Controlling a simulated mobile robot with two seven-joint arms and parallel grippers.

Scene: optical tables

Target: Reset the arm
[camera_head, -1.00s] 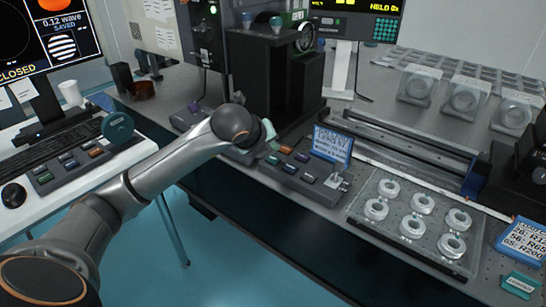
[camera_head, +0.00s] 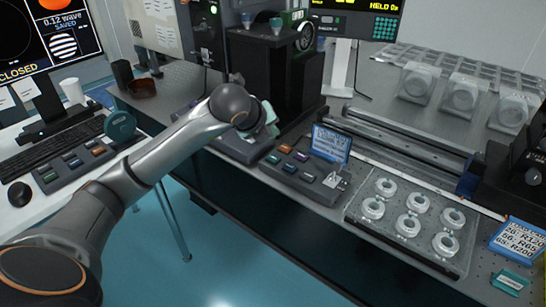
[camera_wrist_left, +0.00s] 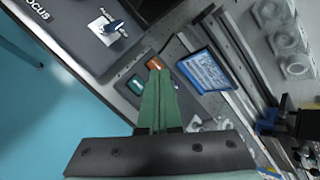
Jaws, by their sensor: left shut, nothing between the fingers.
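My left arm (camera_head: 175,145) reaches in from the left over the front edge of the optical table. Its gripper (camera_head: 267,118) is partly hidden behind the wrist, above the table near the dark instrument. In the left wrist view the green fingers (camera_wrist_left: 159,85) lie together, with nothing between them. They point toward a control box with coloured buttons, and a gap to it cannot be judged. My right gripper is not in view.
The button box (camera_head: 306,176) with a blue sign (camera_head: 331,143) stands at the table's front edge. A tray (camera_head: 372,234) of several white rings is to its right. A dark instrument (camera_head: 268,75) stands behind. A white desk (camera_head: 90,190) with a keyboard (camera_head: 55,140) is at left.

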